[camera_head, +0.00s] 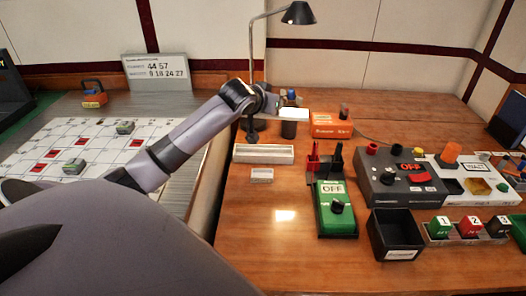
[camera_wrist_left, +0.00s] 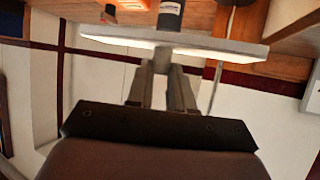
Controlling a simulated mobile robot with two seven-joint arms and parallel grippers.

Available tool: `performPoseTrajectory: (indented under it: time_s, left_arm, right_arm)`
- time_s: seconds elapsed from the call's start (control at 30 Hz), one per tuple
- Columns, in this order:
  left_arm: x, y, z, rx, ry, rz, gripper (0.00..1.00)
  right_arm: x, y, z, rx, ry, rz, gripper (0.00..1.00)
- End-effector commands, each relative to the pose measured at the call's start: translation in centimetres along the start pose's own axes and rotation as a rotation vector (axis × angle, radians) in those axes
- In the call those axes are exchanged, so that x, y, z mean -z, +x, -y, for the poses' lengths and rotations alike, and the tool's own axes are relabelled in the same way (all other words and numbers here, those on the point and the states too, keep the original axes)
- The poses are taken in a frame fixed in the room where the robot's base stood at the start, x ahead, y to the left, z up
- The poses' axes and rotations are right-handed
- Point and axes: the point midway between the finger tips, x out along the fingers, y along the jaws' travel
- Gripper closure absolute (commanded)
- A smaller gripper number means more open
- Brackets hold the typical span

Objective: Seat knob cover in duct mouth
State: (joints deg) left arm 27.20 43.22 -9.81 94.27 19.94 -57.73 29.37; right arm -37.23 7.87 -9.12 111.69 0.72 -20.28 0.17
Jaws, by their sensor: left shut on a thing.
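My left gripper (camera_head: 274,104) reaches over the back of the wooden table, beside the lamp post. In the left wrist view its fingers (camera_wrist_left: 163,66) are shut on a pale, wide, flat piece (camera_wrist_left: 215,44). This piece also shows in the head view (camera_head: 294,113). A dark cylinder with a white band (camera_wrist_left: 171,12) shows beyond it; I cannot tell whether they touch. I cannot tell for sure which thing is the knob cover. An orange cap (camera_head: 446,152) sits on the pale WAIT panel (camera_head: 452,185), which has a yellow-lined opening (camera_head: 480,187). My right gripper is not in view.
A desk lamp (camera_head: 299,13) stands close to my gripper. An orange box (camera_head: 331,131), a green OFF box (camera_head: 335,222), a dark grey box (camera_head: 392,190) and an empty black bin (camera_head: 396,252) stand to the right. The front middle of the table is clear.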

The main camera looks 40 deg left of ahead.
Motion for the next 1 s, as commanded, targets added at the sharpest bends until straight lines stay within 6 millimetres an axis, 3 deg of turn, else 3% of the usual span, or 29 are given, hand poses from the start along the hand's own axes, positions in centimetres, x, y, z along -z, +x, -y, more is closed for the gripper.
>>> performPoseTrajectory:
  time_s: [0.13, 0.33, 0.47, 0.8, 1.0]
  left_arm:
    - [2.6, 0.2, 3.0, 0.043, -0.021, -0.002, 1.0]
    - [3.3, 0.6, 4.4, 0.064, -0.033, 0.003, 1.0]
    - [1.1, 1.7, 4.5, 0.066, -0.033, 0.007, 1.0]
    - [-7.0, 6.0, 4.5, 0.064, -0.034, 0.007, 1.0]
    - [-9.6, 7.6, 4.5, 0.065, -0.034, 0.002, 1.0]
  right_arm:
    - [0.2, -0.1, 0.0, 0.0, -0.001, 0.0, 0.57]
    - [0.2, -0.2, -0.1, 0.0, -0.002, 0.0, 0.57]
    - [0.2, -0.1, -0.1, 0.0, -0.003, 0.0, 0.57]
    - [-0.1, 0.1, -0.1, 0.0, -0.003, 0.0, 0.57]
    - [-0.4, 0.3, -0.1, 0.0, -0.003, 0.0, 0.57]
